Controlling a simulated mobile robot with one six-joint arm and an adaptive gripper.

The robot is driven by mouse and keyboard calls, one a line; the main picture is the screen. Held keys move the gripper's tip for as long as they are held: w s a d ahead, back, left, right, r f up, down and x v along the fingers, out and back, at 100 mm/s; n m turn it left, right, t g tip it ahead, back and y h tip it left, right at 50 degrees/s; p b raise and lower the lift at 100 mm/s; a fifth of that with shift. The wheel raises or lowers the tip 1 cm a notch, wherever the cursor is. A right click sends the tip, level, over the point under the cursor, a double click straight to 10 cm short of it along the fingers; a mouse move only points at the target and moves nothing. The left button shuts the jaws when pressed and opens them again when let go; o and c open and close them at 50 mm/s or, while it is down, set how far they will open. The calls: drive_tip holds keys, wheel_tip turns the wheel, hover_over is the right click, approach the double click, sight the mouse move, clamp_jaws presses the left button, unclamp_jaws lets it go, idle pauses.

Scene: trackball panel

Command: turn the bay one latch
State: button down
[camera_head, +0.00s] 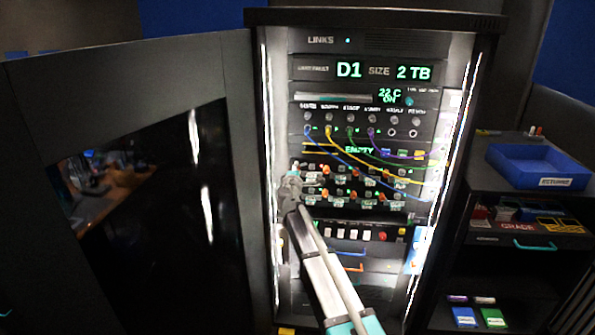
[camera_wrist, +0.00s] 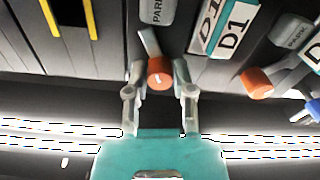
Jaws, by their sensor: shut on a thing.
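In the wrist view an orange latch knob (camera_wrist: 160,73) with a white mark sits between the two fingers of my gripper (camera_wrist: 158,72), on a grey lever that slants up to the left. My gripper is shut on this knob. Behind it are a grey PARK tab (camera_wrist: 157,10) and a white D1 label (camera_wrist: 236,28). In the head view my gripper (camera_head: 291,183) is at the left end of the drive-bay rows (camera_head: 360,184) in the rack, and it hides the latch it holds. The bay's number cannot be read.
Another orange knob (camera_wrist: 257,83) is close to the right in the wrist view. Coloured cables (camera_head: 345,158) hang across the rack above the bays. The open rack door (camera_head: 140,80) stands at left. A blue returns tray (camera_head: 540,165) sits on the right cabinet.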

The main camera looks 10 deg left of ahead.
drive_tip(key=shift+n, duration=1.9)
drive_tip(key=shift+c, duration=2.4)
unclamp_jaws()
drive_tip(key=s, duration=1.2)
drive_tip(key=shift+a, duration=0.25)
drive_tip(key=shift+d, duration=0.15)
